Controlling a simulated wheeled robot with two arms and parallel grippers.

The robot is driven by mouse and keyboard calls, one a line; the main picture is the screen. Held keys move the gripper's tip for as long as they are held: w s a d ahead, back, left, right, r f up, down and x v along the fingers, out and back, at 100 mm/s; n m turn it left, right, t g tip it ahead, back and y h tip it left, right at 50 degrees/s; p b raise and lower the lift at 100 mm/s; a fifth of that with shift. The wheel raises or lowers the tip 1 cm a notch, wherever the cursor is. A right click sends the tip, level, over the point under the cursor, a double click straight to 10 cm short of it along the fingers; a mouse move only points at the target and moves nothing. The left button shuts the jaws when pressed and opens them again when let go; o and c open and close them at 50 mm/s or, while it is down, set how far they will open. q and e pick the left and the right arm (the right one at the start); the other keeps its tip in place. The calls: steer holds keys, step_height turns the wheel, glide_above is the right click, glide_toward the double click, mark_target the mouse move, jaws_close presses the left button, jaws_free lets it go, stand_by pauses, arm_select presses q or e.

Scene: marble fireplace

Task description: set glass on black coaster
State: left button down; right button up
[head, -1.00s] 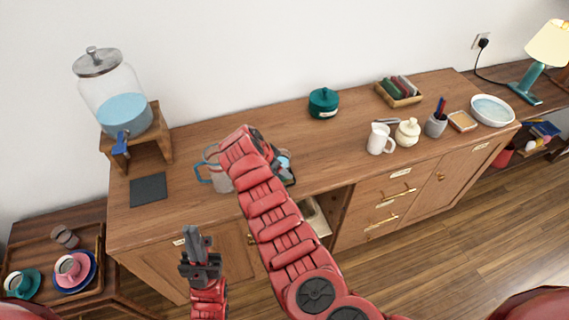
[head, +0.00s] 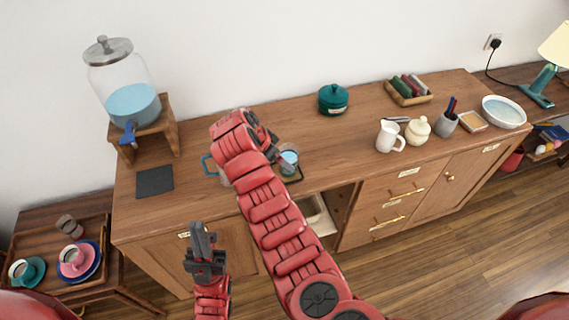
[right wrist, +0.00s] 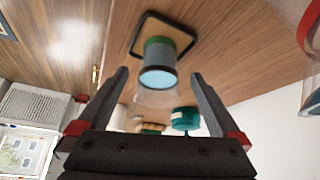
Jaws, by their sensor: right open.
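The glass (head: 289,160) holds blue liquid and stands on a small dark-rimmed tray (head: 295,178) on the cabinet top. In the right wrist view the glass (right wrist: 157,78) lies ahead, between the lines of my open right fingers (right wrist: 160,74), with no clear contact. The tray's tan inside and dark rim (right wrist: 186,39) show there too. In the head view my right wrist partly hides the tray and my right fingers. The black coaster (head: 154,181) lies flat and bare at the cabinet's left. My left gripper (head: 203,238) is empty before the cabinet front; its finger gap is unclear.
A drink dispenser (head: 130,103) on a wooden stand is behind the coaster. A blue-handled mug (head: 209,167) stands between coaster and glass, partly behind my right arm. A teal pot (head: 333,98) is at the back; a white pitcher (head: 389,137) is right. An open drawer (head: 318,215) is below.

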steer(key=v, duration=0.6)
steer(key=shift+b, duration=0.35)
